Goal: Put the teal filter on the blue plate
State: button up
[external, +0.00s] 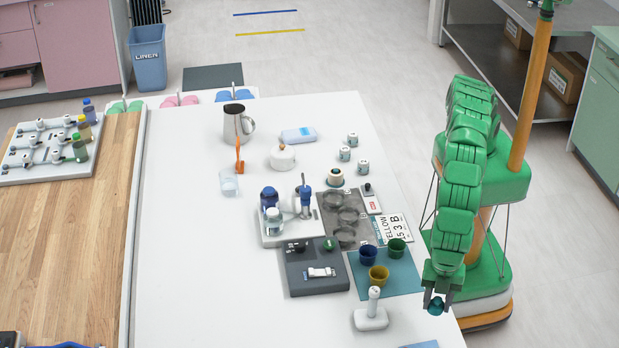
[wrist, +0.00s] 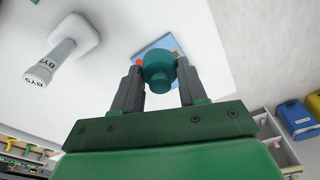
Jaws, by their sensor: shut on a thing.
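My gripper (external: 436,295) is shut on the teal filter (external: 436,308), just off the right edge of the white table near its front corner. In the wrist view, my gripper's two fingers (wrist: 160,70) pinch the round teal filter (wrist: 158,76) between their tips. The blue plate (wrist: 144,49) shows behind the filter, mostly hidden by it and the fingers. In the external view, the blue plate (external: 421,345) shows only as a strip at the bottom edge. The filter is apart from the plate in the external view.
A white stand with an upright post (external: 372,318) is beside the plate on the white table (external: 200,290). Blue (external: 368,256), green and yellow cups stand on a teal mat (external: 402,278) behind it. A dark grey block (external: 300,284) lies further left. The table's front left is clear.

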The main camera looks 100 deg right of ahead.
jog(key=shift+w+a+f, duration=0.35)
jog(key=shift+a, duration=0.2)
jog(key=shift+w+a+f, duration=0.35)
jog(key=shift+a+f, duration=0.3)
jog(key=shift+f, duration=0.2)
jog(key=shift+w+a+f, duration=0.4)
jog(key=shift+a+f, duration=0.2)
jog(key=shift+f, duration=0.3)
jog(key=shift+w+a+f, duration=0.35)
jog(key=shift+a+f, duration=0.3)
jog(key=shift+f, duration=0.2)
jog(key=shift+w+a+f, duration=0.1)
jog(key=shift+w+a, duration=0.05)
jog(key=shift+w+f, duration=0.1)
jog(key=shift+f, duration=0.1)
jog(key=shift+a+f, duration=0.1)
jog(key=shift+f, duration=1.5)
jog(key=shift+f, duration=0.1)
